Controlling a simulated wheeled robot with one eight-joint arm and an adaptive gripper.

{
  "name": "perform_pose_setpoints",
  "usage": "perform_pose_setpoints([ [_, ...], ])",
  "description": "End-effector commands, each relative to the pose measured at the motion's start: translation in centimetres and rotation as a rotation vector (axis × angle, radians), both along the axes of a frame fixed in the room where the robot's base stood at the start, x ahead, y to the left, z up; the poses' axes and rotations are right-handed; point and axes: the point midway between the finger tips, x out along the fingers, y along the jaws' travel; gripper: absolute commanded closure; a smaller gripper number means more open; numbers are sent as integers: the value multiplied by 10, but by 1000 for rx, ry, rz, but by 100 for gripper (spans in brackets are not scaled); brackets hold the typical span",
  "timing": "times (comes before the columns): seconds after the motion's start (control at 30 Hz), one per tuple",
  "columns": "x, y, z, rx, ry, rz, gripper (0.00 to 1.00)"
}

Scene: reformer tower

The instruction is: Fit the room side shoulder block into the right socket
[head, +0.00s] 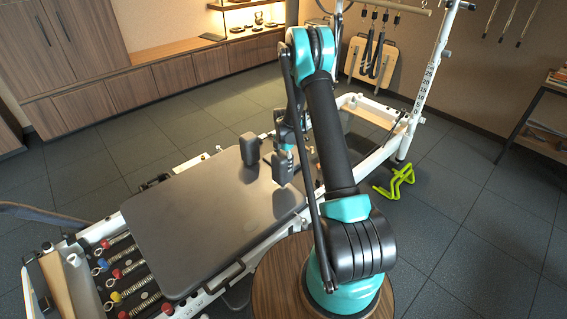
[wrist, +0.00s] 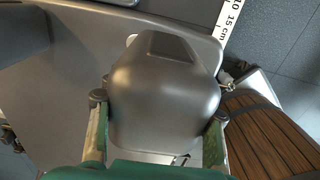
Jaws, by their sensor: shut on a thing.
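The room side shoulder block (head: 283,166) is a dark padded block over the far part of the reformer's grey carriage (head: 205,235). My gripper (head: 284,148) is shut on it from above. In the wrist view the block (wrist: 165,90) fills the middle, between the two fingers of my gripper (wrist: 157,125). It looks upright; whether it touches the carriage I cannot tell. The right socket is not discernible, perhaps hidden under the block. A second shoulder block (head: 250,149) stands on the carriage to the left, apart from the held one.
The white reformer frame (head: 350,100) runs around the carriage, with springs (head: 125,270) at the near left end. A green stand (head: 395,182) is on the floor to the right. Wooden cabinets (head: 170,80) line the back wall. Dark floor is open on both sides.

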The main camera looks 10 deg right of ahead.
Motion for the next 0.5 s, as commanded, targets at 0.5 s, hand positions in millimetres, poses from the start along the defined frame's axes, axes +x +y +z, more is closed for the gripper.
perform_pose_setpoints([
  [0.5, 0, 0, -13, 0, 0, 0, 100],
])
